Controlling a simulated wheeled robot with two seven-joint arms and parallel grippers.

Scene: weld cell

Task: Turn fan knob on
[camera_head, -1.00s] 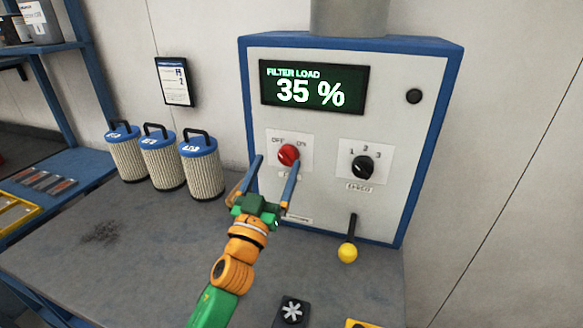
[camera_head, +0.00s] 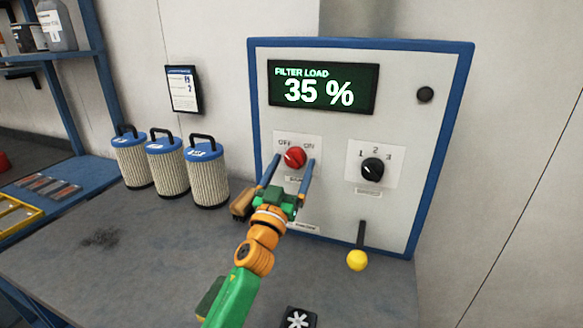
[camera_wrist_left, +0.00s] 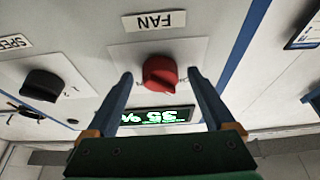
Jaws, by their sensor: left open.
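The red fan knob (camera_head: 295,157) sits on a white plate marked OFF and ON on the front of a blue-edged control box. It also shows in the left wrist view (camera_wrist_left: 160,74) beside the FAN label (camera_wrist_left: 151,22). My left gripper (camera_head: 293,161) is open, its two blue fingers pointing at the panel. In the left wrist view, the fingertips (camera_wrist_left: 160,75) stand one on each side of the knob, with a gap on both sides. I cannot tell exactly where the knob points. My right gripper is not in view.
A black speed knob (camera_head: 372,169) is right of the fan knob. A lever with a yellow ball (camera_head: 357,260) juts out below it. The display (camera_head: 322,88) reads FILTER LOAD 35 %. Several filter cartridges (camera_head: 206,175) stand on the bench at left.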

